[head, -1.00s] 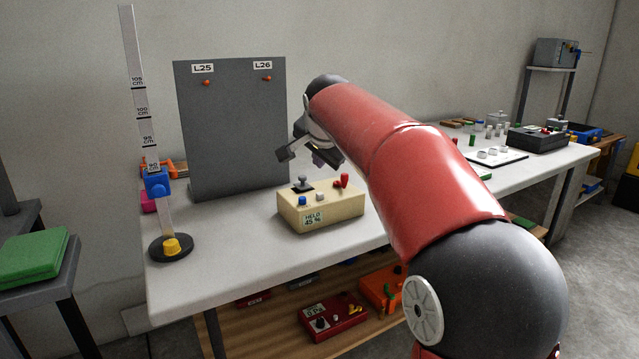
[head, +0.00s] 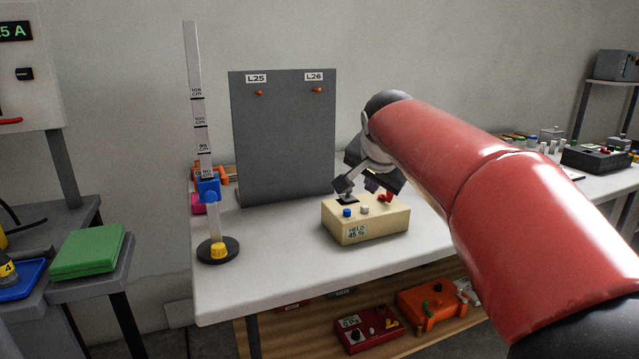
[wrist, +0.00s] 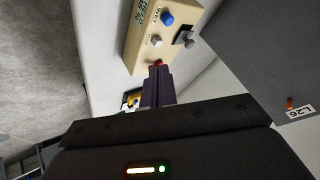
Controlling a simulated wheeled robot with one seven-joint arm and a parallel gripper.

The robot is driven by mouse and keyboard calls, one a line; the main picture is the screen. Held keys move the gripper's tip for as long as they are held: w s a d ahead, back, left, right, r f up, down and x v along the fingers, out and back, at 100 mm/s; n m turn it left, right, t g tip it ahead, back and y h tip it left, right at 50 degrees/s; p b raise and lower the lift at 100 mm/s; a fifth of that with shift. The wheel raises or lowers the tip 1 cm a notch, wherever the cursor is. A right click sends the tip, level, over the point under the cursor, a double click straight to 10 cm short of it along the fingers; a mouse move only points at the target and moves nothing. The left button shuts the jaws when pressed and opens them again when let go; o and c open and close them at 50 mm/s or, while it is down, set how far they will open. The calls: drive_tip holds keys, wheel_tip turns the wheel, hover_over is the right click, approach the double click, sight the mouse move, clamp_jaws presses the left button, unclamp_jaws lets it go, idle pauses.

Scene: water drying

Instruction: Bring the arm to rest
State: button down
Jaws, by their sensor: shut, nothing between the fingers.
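My gripper (wrist: 160,85) shows in the wrist view with its dark fingers together and nothing between them. In the head view it is at the end of my red arm, partly hidden, just above and behind the beige control box (head: 365,222). The box stands on the white table and reads "HELD 45 %". It has a blue button, a white button, a small grey lever and a red knob. In the wrist view the box (wrist: 137,45) lies beyond the fingertips, and the red knob (wrist: 157,63) is at or just past them; I cannot tell if they touch.
A grey panel (head: 285,140) labelled L25 and L26 stands behind the box. A tall scale post (head: 195,90) with a blue slider stands to its left. The white table (head: 275,265) is clear at the front. A green block (head: 87,251) lies on the left side table.

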drive_tip(key=s+f+n+g, duration=0.1)
drive_tip(key=s+f+n, duration=0.1)
drive_tip(key=s+f, duration=0.4)
drive_tip(key=s+f+n+g, duration=0.1)
drive_tip(key=s+f+n, duration=0.2)
drive_tip(key=s, duration=1.1)
drive_tip(key=s+f+n+g+y, duration=0.1)
drive_tip(key=s+f+n, duration=0.2)
drive_tip(key=s+f, duration=0.6)
drive_tip(key=shift+s+d+f, duration=0.25)
drive_tip(key=shift+s+f, duration=0.1)
drive_tip(key=shift+s, duration=0.4)
